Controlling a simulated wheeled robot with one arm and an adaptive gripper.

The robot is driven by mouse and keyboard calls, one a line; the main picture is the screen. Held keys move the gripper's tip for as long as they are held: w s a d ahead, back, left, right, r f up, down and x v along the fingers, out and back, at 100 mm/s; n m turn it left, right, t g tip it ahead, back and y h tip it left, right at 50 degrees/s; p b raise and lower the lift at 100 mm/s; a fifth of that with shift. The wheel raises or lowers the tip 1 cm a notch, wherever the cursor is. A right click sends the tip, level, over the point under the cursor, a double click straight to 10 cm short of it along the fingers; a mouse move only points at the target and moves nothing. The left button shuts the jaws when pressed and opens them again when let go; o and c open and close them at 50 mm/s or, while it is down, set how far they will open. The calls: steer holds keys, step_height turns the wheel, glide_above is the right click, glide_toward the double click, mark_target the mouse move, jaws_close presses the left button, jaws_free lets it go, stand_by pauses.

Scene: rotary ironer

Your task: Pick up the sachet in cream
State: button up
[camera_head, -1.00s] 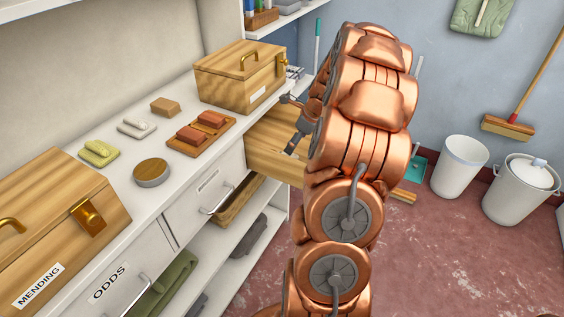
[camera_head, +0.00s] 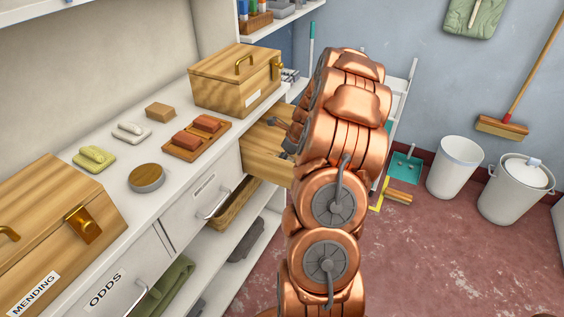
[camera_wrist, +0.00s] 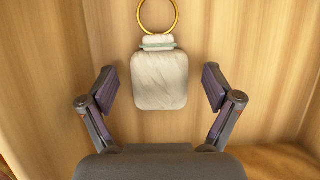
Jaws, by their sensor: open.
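In the wrist view a cream sachet (camera_wrist: 160,80) with a pale green band at its neck and a yellow ring (camera_wrist: 157,14) above it lies on the wooden floor of a drawer. My gripper (camera_wrist: 161,88) is open, with one finger on each side of the sachet's lower part and a gap on both sides. In the head view my gripper is mostly hidden behind my copper arm, at the open wooden drawer (camera_head: 262,152). The sachet cannot be seen there.
The drawer's walls stand close around my gripper. On the counter are a wooden box (camera_head: 228,88), a tray with brick-red blocks (camera_head: 182,152), a round tin (camera_head: 147,179) and a box marked MENDING (camera_head: 62,205). A white bin (camera_head: 455,168) stands on the floor at right.

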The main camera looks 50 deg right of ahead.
steer(key=shift+c, duration=0.3)
steer(key=c, duration=1)
steer(key=shift+o, duration=0.2)
steer(key=shift+r, duration=0.1)
step_height(320, 180, up, 10)
